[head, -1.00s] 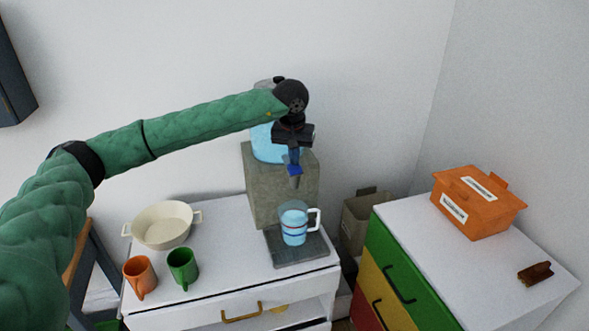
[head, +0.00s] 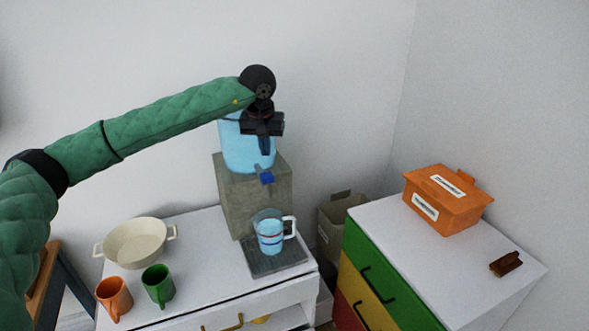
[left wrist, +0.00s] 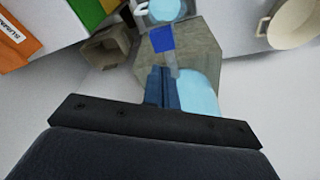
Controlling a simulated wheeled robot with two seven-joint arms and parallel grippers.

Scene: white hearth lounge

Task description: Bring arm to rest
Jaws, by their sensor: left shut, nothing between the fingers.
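My left arm reaches in from the left in the head view, and its gripper (head: 264,146) points down in front of the blue water dispenser tank (head: 240,150). The gripper is shut and empty. In the left wrist view its fingers (left wrist: 162,72) lie together, a little apart in the picture from the blue tap (left wrist: 162,40). The tap also shows in the head view (head: 266,178), just below the fingertips. A clear mug (head: 269,236) with blue content and a white handle stands on the dark tray (head: 280,263) below the tap. My right gripper is not in view.
The dispenser stands on a grey block (head: 258,205) on a white cabinet. A cream pot (head: 137,245), an orange mug (head: 114,297) and a green mug (head: 158,286) stand left. An orange box (head: 440,215) and a brown object (head: 505,264) lie on the right-hand drawer unit (head: 430,270).

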